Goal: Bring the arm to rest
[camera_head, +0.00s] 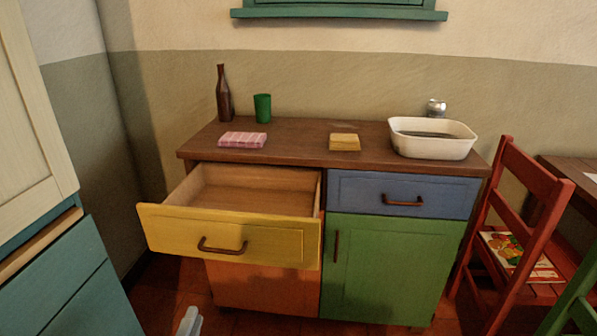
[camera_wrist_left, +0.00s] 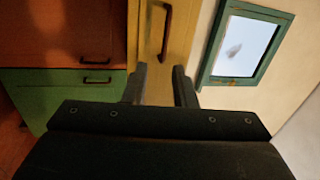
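A pale piece at the bottom edge of the head view, in front of the cabinet, looks like part of my left arm; no fingers can be made out there. In the left wrist view my left gripper (camera_wrist_left: 160,68) has its two dark fingers apart with nothing between them. Beyond the fingers is the yellow drawer front (camera_wrist_left: 153,12) with its dark handle (camera_wrist_left: 166,32), not gripped. In the head view the yellow drawer (camera_head: 175,224) stands pulled out and its visible inside is empty. My right gripper is in neither view.
The brown countertop (camera_head: 300,142) holds a bottle (camera_head: 224,97), green cup (camera_head: 262,108), pink packet (camera_head: 243,139), yellow sponge-like block (camera_head: 344,142) and white basin (camera_head: 440,147). The blue drawer (camera_head: 384,194) and green door (camera_head: 385,265) are closed. A red chair (camera_head: 540,192) stands right.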

